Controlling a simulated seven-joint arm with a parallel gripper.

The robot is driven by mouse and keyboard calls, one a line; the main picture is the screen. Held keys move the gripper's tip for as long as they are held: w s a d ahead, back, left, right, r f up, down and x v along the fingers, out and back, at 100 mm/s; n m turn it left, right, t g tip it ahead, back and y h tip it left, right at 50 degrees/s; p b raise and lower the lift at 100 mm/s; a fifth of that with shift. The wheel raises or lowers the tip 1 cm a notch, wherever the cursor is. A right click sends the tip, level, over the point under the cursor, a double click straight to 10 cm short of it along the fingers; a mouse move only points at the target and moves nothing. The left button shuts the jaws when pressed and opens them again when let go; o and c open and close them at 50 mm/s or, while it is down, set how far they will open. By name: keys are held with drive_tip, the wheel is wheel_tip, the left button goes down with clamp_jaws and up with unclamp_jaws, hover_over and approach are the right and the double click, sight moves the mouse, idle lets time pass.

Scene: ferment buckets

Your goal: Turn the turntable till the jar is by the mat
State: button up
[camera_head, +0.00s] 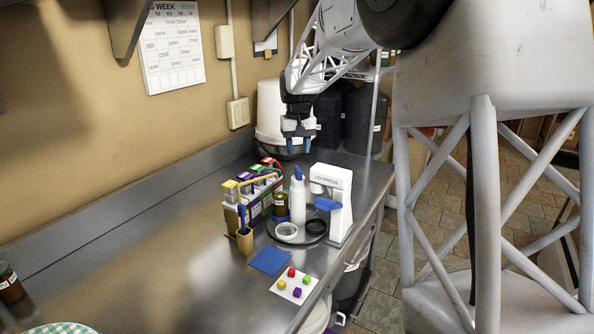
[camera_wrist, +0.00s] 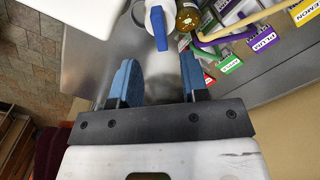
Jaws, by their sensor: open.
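The dark round turntable (camera_head: 304,241) stands on the steel counter. On its far-left side is a brown jar (camera_head: 281,206), partly hidden in the wrist view (camera_wrist: 188,20). A white bottle with a blue top (camera_head: 298,197) stands beside the jar, and a white ring (camera_head: 286,230) and a black ring (camera_head: 316,227) lie nearer the front. The blue mat (camera_head: 270,262) lies in front of the turntable, on the side away from the jar. My gripper (camera_head: 299,145) is open and empty, above and behind the turntable. Its blue fingers (camera_wrist: 158,80) also show in the wrist view.
A white lid press (camera_head: 336,193) stands close to the turntable's right side. A white card with coloured cubes (camera_head: 293,284) lies near the front edge. The left counter is largely clear.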

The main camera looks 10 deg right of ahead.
sight(298, 168)
drive_tip(key=shift+f, duration=0.1)
idle(0.3)
drive_tip(key=shift+f, duration=3.85)
drive_tip(key=shift+c, duration=0.3)
clamp_jaws()
